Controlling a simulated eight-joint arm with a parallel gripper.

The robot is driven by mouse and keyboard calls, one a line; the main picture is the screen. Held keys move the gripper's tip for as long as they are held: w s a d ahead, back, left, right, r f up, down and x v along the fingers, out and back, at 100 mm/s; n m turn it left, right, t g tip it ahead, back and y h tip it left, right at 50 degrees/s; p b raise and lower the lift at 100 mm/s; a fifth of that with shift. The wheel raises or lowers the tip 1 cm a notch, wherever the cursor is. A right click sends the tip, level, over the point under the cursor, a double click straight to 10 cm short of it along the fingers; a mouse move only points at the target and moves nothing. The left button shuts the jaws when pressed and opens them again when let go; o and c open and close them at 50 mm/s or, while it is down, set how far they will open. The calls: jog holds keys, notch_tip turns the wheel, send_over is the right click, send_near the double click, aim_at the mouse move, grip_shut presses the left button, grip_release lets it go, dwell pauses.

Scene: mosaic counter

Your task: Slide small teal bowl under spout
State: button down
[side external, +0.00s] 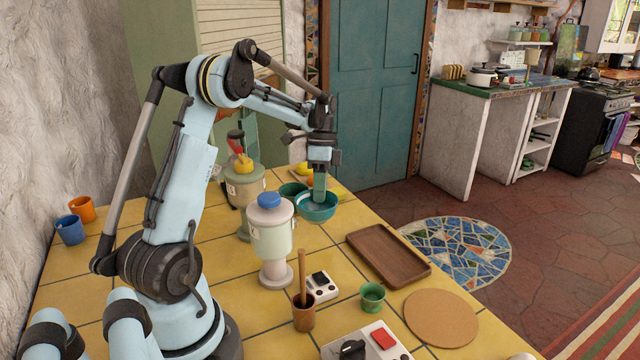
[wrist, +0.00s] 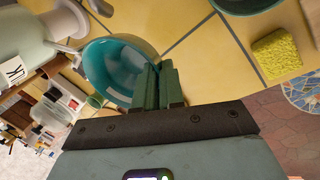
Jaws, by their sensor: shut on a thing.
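The teal bowl (side external: 316,212) is near the far end of the tiled counter; it also shows in the wrist view (wrist: 112,72). My gripper (side external: 319,190) points down at it and is shut on its rim; the closed green fingers (wrist: 160,88) show at the bowl's edge in the wrist view. The bowl looks upright; I cannot tell whether it touches the counter. A pale dispenser with a blue lid (side external: 269,228) stands nearer the camera, to the bowl's left. In the wrist view a pale dispenser body (wrist: 22,32) is beside the bowl, its light spout (wrist: 62,46) close to the rim.
A darker green bowl (side external: 291,189) sits just behind the teal one. A yellow-lidded dispenser (side external: 245,185) stands at the left. A wooden tray (side external: 388,255) lies to the right, near the counter edge. A yellow sponge (wrist: 277,53) shows in the wrist view.

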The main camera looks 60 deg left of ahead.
jog(key=shift+s+f, duration=0.1)
jog(key=shift+f, duration=2.35)
jog(key=shift+s+f, duration=0.15)
jog(key=shift+f, duration=0.05)
jog(key=shift+s, duration=1.45)
jog(key=shift+f, duration=0.1)
jog(key=c, duration=1.2)
grip_release()
jog(key=shift+o, duration=0.2)
